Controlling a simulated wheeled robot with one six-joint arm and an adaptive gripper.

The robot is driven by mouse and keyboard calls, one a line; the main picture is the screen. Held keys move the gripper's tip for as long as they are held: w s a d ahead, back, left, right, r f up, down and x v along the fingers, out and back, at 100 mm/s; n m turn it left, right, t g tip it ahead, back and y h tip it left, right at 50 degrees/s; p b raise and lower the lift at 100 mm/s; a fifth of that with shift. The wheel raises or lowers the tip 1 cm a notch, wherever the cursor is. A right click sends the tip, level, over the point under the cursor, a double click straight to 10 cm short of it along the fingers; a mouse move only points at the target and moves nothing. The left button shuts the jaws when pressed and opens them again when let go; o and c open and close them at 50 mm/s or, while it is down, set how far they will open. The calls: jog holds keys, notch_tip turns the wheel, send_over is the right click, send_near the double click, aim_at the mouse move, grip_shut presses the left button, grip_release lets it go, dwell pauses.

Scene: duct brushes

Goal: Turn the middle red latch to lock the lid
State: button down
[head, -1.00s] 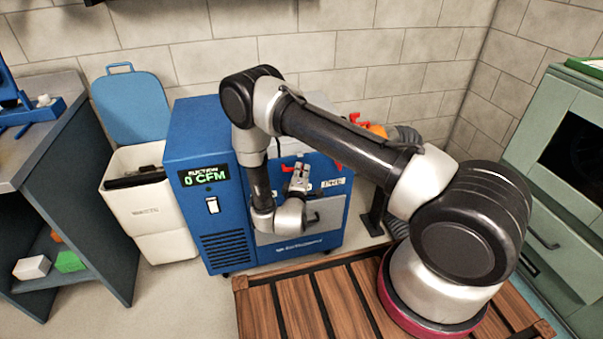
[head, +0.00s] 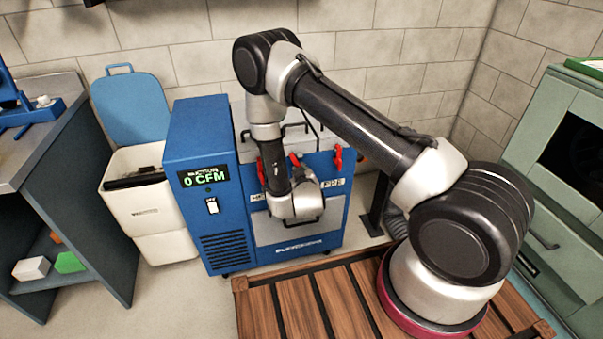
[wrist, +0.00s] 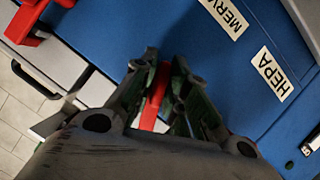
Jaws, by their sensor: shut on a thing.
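The middle red latch (head: 294,160) is on the upper front of the blue duct unit (head: 205,135). In the wrist view the red latch (wrist: 152,100) lies between the fingers of my gripper (wrist: 163,72), which is shut on it. In the head view my wrist hides most of the gripper and the lower part of this latch. The left red latch (head: 261,172) is partly behind my arm. The right red latch (head: 338,158) stands clear and also shows in the wrist view (wrist: 22,28). The pale lid (head: 297,130) is on top, partly hidden by my arm.
The wrist view shows the MERV label (wrist: 225,15) and the HEPA label (wrist: 272,73) on the blue front. A white bin (head: 150,215) with a raised blue lid (head: 132,108) stands left of the unit. A wooden platform (head: 290,305) lies in front.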

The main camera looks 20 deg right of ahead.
jog(key=m+y, duration=0.2)
jog(key=m, duration=0.1)
jog(key=shift+s+d, duration=0.1)
jog(key=shift+m, duration=0.3)
dwell(0.4)
jog(key=c, duration=1.5)
grip_release()
jog(key=v, duration=1.2)
jog(key=shift+d+r, duration=0.15)
jog(key=shift+d, duration=0.05)
